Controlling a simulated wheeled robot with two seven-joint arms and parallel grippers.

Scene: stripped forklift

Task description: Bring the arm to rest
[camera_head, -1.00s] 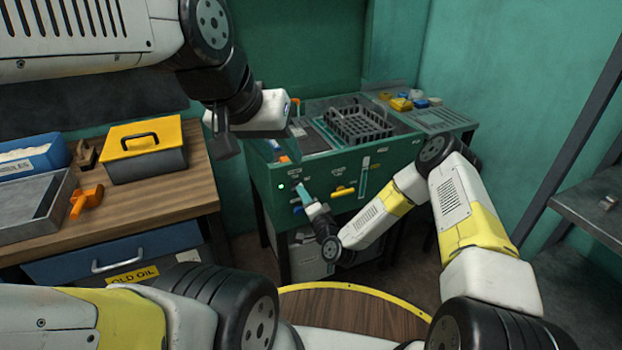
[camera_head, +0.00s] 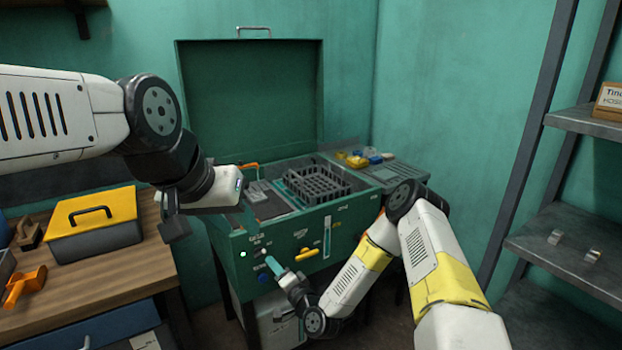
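My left gripper (camera_head: 172,222) hangs from the upper arm at the left, over the gap between the wooden bench and the green washer-like machine (camera_head: 225,235). Its dark fingers point down, and I see nothing between them. Whether they are open is unclear. My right gripper (camera_head: 273,263) is at the front panel of the machine, beside the small knobs and just right of a lit green lamp (camera_head: 243,254). A teal piece shows at its tip. I cannot tell whether this is a finger or something held, nor whether it touches the panel.
The machine's lid (camera_head: 250,100) stands open behind a dark basket (camera_head: 318,181). A yellow-lidded box (camera_head: 92,225) and an orange tool (camera_head: 25,287) sit on the bench (camera_head: 125,270). A grey shelf rack (camera_head: 570,245) stands at the right. Clear wall lies between machine and rack.

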